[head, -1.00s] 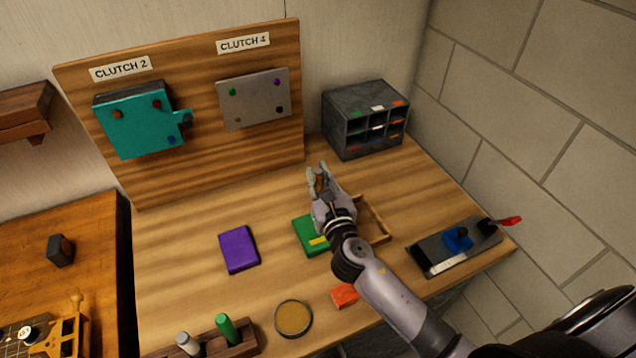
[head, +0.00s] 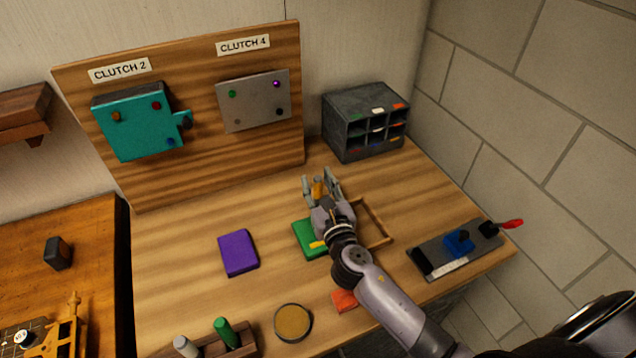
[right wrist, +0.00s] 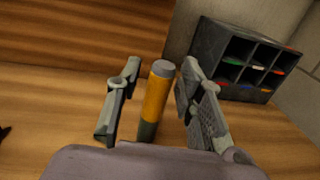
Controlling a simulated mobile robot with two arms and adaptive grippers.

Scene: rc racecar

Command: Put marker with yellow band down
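The marker with the yellow band (right wrist: 155,100) is between the fingers of my right gripper (right wrist: 158,95) in the right wrist view. It has a grey end at the top, a broad yellow band and a dark green lower part. A gap shows between it and the left finger; I cannot tell if it touches the right finger. In the head view my right gripper (head: 321,188) is open over the wooden table, with the yellow of the marker (head: 318,190) between its fingers. The marker's lower end is hidden. My left gripper is not in view.
A shallow wooden tray (head: 378,226) and a green block (head: 305,240) lie beside my right wrist. A purple block (head: 238,253) lies to the left. A dark compartment organizer (head: 350,145) stands behind right. The table between gripper and pegboard panel (head: 210,165) is clear.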

